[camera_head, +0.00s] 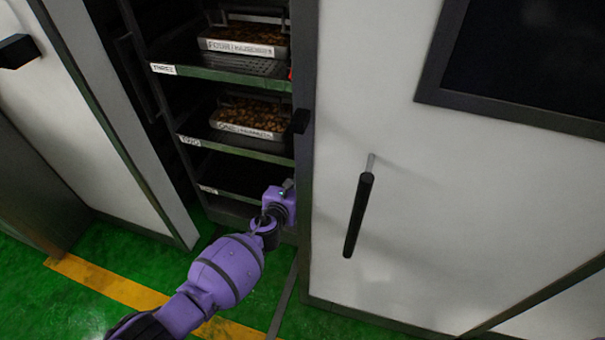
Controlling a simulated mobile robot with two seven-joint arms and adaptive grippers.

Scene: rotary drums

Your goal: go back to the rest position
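One purple arm comes in from the bottom left, and I take it as my left. Its wrist and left gripper (286,188) are at the lower right of the open rack, by its right upright. The fingers are too small and hidden to tell whether they are open or shut. My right gripper is not in view. The rack (222,74) has shelves with labels, one reading "THREE". An upper tray (245,47) and a lower tray (249,131) hold brown pieces. The low shelf (235,180) near the gripper looks empty and dark.
A white cabinet door with a black handle (358,215) and a dark window (530,55) fills the right side. A white panel (100,110) stands at the left. The green floor (60,300) with a yellow stripe (110,284) is clear at the lower left.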

